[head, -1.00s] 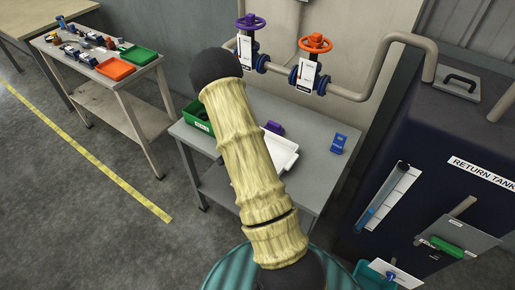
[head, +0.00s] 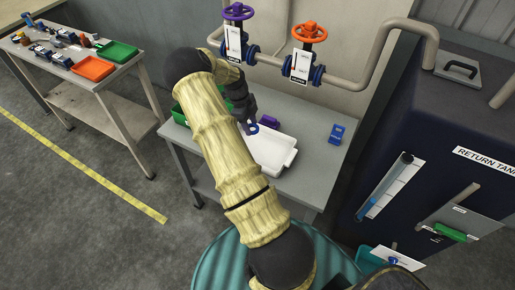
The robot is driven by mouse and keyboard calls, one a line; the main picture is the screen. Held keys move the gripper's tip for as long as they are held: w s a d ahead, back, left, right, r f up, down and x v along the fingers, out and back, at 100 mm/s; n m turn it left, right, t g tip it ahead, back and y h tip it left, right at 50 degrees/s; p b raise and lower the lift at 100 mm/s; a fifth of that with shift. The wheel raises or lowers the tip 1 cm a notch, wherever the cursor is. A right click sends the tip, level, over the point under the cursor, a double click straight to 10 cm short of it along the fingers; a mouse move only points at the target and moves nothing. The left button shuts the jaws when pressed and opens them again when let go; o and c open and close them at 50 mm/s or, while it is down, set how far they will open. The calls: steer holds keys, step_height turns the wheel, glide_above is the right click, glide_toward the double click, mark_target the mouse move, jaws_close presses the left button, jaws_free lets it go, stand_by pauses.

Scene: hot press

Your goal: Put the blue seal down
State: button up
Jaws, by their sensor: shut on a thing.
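The blue seal (head: 252,129) looks like a small blue ring. It shows at the tip of my gripper (head: 246,120), at the left end of the white tray. My gripper is dark, points down and is shut on the seal. I cannot tell whether the seal touches the tray or hangs just above it. My arm hides part of the tray's left side and of the table there.
The white tray (head: 285,165) lies on the grey table. A purple part (head: 270,123) lies behind it, a blue part (head: 337,134) to its right. A green bin (head: 186,116) is partly behind my arm. Valves and pipes stand behind. The table's right side is mostly clear.

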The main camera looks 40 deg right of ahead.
steer(key=p, duration=0.2)
glide_above(253, 146)
steer(key=shift+w+a+f, duration=0.1)
steer(key=shift+f, duration=0.9)
steer(key=shift+w+a+f, duration=0.1)
steer(key=shift+a+f, duration=0.05)
steer(key=shift+f, duration=0.8)
steer(key=shift+w+a+f, duration=0.1)
steer(key=shift+f, duration=0.9)
step_height(253, 146, down, 4)
steer(key=shift+r+p, duration=0.25)
steer(key=shift+p, duration=0.3)
steer(key=shift+f, duration=0.35)
steer(key=shift+f, duration=0.15)
steer(key=o, duration=1)
steer(key=shift+c, duration=0.2)
steer(key=shift+r, duration=0.2)
